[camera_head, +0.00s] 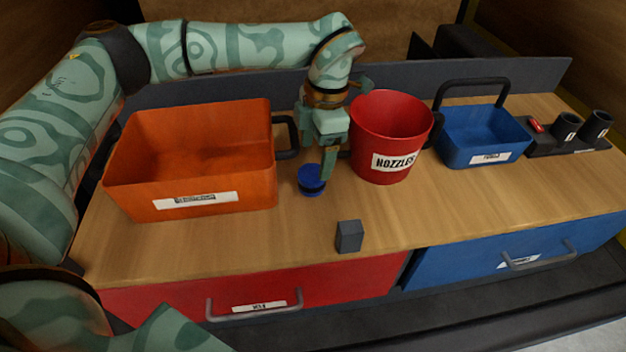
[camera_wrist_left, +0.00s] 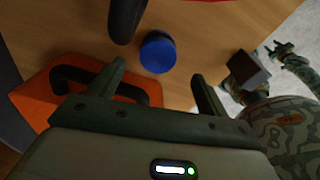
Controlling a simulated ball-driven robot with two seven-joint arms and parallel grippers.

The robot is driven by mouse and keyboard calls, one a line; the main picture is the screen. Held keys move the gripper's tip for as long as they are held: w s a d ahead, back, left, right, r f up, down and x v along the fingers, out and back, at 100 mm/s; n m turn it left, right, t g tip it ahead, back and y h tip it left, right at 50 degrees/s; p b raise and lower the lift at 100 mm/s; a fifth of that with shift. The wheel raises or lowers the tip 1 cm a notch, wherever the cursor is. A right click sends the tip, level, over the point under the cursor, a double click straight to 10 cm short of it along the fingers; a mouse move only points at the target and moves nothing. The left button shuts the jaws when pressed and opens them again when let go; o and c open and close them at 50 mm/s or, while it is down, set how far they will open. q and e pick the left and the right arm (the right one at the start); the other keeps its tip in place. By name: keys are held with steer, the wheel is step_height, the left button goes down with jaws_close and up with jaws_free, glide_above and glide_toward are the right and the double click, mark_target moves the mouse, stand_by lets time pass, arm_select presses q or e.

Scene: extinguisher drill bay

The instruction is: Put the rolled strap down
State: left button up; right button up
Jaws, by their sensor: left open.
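A short blue round piece with a dark band, which looks like the rolled strap (camera_head: 311,178), stands on the wooden worktop between the orange bin and the red bucket. My left gripper (camera_head: 326,172) is open, with its fingers pointing down right beside the blue piece. In the left wrist view the blue piece (camera_wrist_left: 158,54) lies just past the gap between the open fingers (camera_wrist_left: 157,73). The gap is empty.
The orange bin (camera_head: 121,180) is left of the gripper; the red bucket (camera_head: 410,158) labelled NOZZLES is close on its right. A dark grey block (camera_head: 349,237) stands near the front edge. A blue bin (camera_head: 455,154) and a dark holder (camera_head: 545,145) are farther right. The front middle worktop is mostly clear.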

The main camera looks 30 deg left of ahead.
mark_target(312, 172)
arm_select(q)
steer(key=f, duration=0.1)
steer(key=f+b, duration=0.1)
steer(key=f, duration=0.3)
steer(key=shift+s+a+f, duration=0.1)
steer(key=shift+a+f, duration=0.15)
steer(key=shift+a, duration=0.1)
steer(key=shift+r, duration=0.1)
steer(key=c, duration=1.3)
steer(key=shift+r, duration=0.1)
